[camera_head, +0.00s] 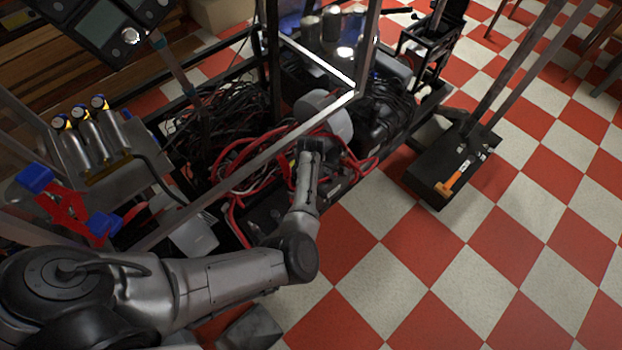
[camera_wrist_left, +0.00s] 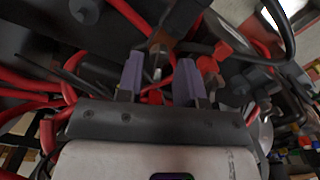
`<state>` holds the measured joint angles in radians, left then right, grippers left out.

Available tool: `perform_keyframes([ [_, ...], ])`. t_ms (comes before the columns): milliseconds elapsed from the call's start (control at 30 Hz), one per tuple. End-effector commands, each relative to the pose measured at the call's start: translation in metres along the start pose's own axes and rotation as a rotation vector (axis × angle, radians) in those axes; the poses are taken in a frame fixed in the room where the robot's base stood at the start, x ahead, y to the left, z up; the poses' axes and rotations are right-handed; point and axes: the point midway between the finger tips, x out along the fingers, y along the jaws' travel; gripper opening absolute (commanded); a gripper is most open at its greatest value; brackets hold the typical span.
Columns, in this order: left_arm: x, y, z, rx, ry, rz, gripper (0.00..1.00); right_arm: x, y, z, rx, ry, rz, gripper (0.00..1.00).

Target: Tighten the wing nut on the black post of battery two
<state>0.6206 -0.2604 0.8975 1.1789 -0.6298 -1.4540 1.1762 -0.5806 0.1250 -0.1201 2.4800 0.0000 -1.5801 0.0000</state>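My left gripper (camera_head: 309,147) reaches down into the cart among red cables in the head view; its fingertips are hidden there. In the left wrist view the two purple-grey fingers (camera_wrist_left: 160,80) stand apart. Between and just beyond them is a small metallic piece (camera_wrist_left: 156,72), probably the wing nut on its post; I cannot tell whether the fingers touch it. A red terminal part (camera_wrist_left: 208,68) sits beside the right finger. Dark battery casing (camera_head: 264,213) shows under the red cables in the head view; which battery it is cannot be told. My right gripper is not in view.
Metal frame bars (camera_head: 255,163) cross above the cart close to my left arm. Red cables (camera_head: 232,165) and black cable bundles (camera_head: 385,120) crowd the bay. A black platform (camera_head: 440,178) with an orange-handled hammer (camera_head: 452,180) stands at right. Checkered floor is clear in front.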

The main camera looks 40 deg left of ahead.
Motion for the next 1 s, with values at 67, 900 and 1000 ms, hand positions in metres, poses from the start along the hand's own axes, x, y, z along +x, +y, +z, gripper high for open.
perform_keyframes([
  [67, 0.0032, 0.0000, -0.0001, 0.000, 0.000, 0.000, 0.34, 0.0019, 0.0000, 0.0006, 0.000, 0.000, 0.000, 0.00],
  [900, 0.0034, 0.0001, 0.0000, 0.000, 0.000, 0.000, 0.00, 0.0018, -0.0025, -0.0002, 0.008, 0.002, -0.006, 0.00],
  [1000, 0.0030, 0.0000, -0.0001, 0.003, 0.000, 0.000, 0.00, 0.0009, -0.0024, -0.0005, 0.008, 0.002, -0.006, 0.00],
])
